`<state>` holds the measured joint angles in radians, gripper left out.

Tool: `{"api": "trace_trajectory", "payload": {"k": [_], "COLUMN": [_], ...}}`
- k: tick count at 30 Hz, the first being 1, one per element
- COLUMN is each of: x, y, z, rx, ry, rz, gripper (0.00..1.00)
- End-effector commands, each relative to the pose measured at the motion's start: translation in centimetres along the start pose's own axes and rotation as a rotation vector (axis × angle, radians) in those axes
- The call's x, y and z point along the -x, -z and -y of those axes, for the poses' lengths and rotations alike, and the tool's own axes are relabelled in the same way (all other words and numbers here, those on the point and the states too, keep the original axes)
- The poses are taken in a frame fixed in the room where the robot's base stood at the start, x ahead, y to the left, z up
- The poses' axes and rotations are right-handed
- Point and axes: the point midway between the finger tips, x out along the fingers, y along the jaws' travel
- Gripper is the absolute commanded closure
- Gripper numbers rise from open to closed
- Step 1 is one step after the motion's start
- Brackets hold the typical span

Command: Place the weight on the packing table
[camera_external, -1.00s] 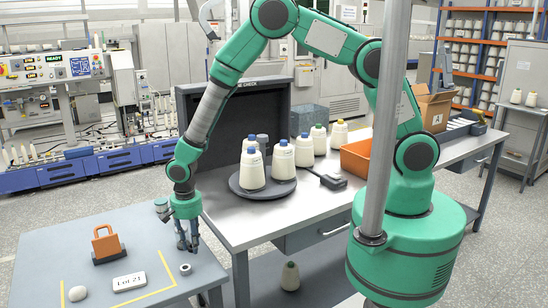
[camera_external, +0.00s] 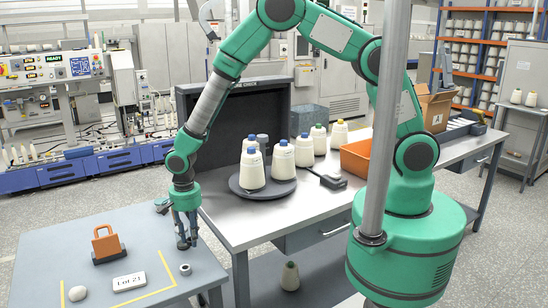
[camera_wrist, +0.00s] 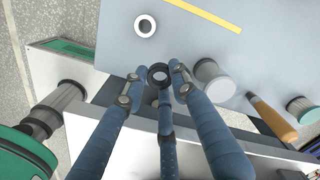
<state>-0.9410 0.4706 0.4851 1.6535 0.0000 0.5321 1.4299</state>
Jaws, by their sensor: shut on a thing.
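My gripper (camera_external: 185,245) points down above the right part of the blue-grey table with yellow marking (camera_external: 40,258), near its right edge. In the wrist view my gripper (camera_wrist: 157,73) has its fingers closed around a small dark round piece (camera_wrist: 158,75), which seems to be the weight. Only its ringed top shows; the fingers hide the rest, and I cannot tell whether it touches the table.
The table also holds an orange padlock-shaped block (camera_external: 105,240), a "Lot 21" plate (camera_external: 129,282) and a white rounded lump (camera_external: 77,293). In the wrist view a pale cylinder (camera_wrist: 213,80) stands right beside the fingers. A round tray (camera_external: 240,188) with bobbins sits on the neighbouring bench.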

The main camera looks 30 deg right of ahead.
Motion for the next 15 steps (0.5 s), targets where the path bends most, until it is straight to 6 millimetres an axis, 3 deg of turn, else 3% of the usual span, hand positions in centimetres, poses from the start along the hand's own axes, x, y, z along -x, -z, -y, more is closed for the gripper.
{"api": "trace_trajectory", "payload": {"k": [15], "x": [14.1], "y": [0.0], "z": [0.1], "rx": [0.000], "ry": [0.003], "rz": [0.000], "gripper": [1.00]}}
